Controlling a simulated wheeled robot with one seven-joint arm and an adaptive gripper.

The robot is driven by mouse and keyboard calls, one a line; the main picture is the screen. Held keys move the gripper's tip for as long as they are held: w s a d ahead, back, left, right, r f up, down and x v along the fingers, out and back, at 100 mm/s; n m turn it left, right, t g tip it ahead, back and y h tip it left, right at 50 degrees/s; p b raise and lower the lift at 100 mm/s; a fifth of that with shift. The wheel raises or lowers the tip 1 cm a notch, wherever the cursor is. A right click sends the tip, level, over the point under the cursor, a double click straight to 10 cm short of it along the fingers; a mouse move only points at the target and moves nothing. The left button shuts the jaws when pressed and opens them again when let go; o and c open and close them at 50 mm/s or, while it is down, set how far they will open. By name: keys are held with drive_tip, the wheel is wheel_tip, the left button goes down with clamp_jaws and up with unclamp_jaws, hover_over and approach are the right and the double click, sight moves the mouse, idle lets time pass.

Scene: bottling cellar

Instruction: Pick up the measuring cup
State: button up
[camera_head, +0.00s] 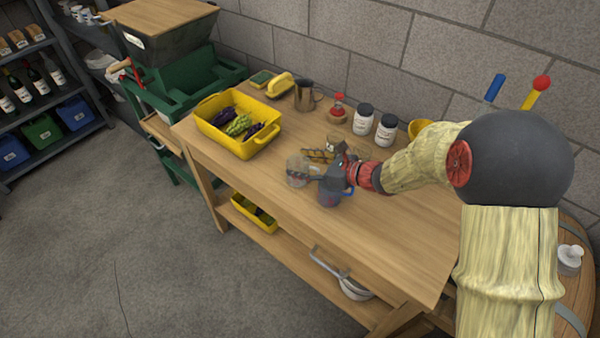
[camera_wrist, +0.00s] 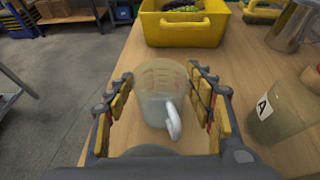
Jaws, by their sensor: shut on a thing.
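The measuring cup (camera_wrist: 157,100) is clear with red markings and a pale handle. In the wrist view it stands upright between the two finger pads of my gripper (camera_wrist: 162,98), with its handle towards me. My gripper is shut on it. In the head view the cup (camera_head: 296,172) shows at the left of my gripper (camera_head: 308,174), over the front part of the wooden table. I cannot tell whether its base touches the tabletop.
A yellow crate (camera_head: 258,142) of produce stands behind on the left. A blue-edged vessel (camera_head: 328,198) is close below my gripper. A jar labelled A (camera_wrist: 280,118) stands right of the cup. A metal jug (camera_head: 304,97) and white jars (camera_head: 363,122) line the wall side.

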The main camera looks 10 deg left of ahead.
drive_tip(key=shift+r, duration=0.1)
drive_tip(key=shift+r+p, duration=0.4)
drive_tip(key=shift+r, duration=0.05)
wheel_tip(320, 180, up, 2)
drive_tip(key=shift+r+p, duration=0.1)
drive_tip(key=shift+p, duration=0.6)
drive_tip(key=s+d+r+p, duration=0.5)
drive_tip(key=s+d+r, duration=0.2)
drive_tip(key=s, duration=0.5)
wheel_tip(320, 180, up, 3)
drive_tip(key=shift+f, duration=0.15)
